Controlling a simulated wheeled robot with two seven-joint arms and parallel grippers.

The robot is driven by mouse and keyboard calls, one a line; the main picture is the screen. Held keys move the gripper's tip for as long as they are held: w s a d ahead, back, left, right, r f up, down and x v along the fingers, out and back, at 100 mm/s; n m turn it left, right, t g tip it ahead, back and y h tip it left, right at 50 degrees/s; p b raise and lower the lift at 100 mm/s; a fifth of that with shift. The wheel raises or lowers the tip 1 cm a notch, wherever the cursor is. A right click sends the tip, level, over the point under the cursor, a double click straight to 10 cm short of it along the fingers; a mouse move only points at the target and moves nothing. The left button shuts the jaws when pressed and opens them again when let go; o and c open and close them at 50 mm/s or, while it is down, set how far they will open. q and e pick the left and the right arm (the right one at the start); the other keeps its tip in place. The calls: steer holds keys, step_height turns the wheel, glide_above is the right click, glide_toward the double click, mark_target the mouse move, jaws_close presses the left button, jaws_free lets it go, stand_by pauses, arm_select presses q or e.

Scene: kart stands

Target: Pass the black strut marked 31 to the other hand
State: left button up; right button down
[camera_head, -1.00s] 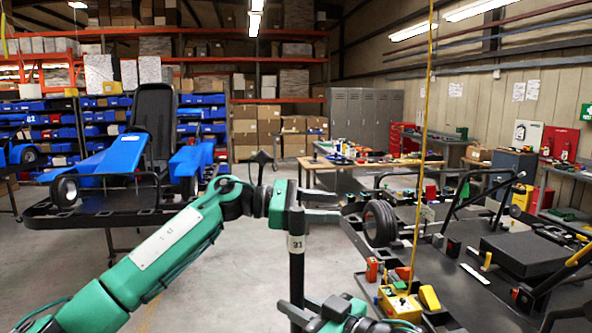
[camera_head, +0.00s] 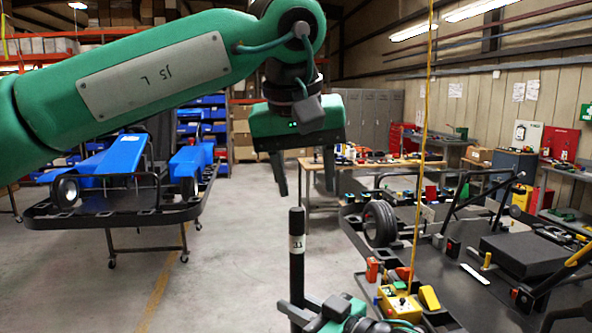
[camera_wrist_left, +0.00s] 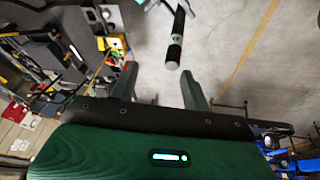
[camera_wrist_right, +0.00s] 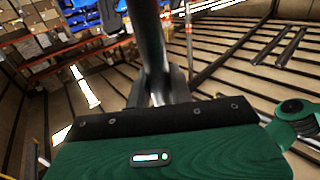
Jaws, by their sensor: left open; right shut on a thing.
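The black strut (camera_head: 297,262) stands upright low in the middle of the head view, with a white label reading 31 near its top. My right gripper (camera_head: 302,318) is shut on its lower part at the bottom edge; the strut also rises between the fingers in the right wrist view (camera_wrist_right: 148,40). My left gripper (camera_head: 306,190) is open and empty, pointing down above the strut's top, apart from it. In the left wrist view, the strut's top end (camera_wrist_left: 174,55) shows beyond the open fingers (camera_wrist_left: 160,88).
A kart stand with a black wheel (camera_head: 380,223) and a yellow control box (camera_head: 400,304) is close on the right. A blue kart on a stand (camera_head: 110,210) is at the left. Open floor (camera_head: 230,270) lies between them. A yellow cable (camera_head: 426,110) hangs at the right.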

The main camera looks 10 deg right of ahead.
mark_target(298, 231)
arm_select(q)
steer(key=shift+t+y, duration=0.4)
steer(key=shift+y, duration=0.1)
steer(key=x, duration=0.3)
steer(key=a+x, duration=0.1)
steer(key=x, duration=0.7)
steer(key=shift+a+f, duration=0.15)
steer(key=shift+m, duration=0.3)
jaws_close()
arm_select(e)
steer(key=c, duration=1.1)
jaws_free()
steer(key=shift+c, duration=0.2)
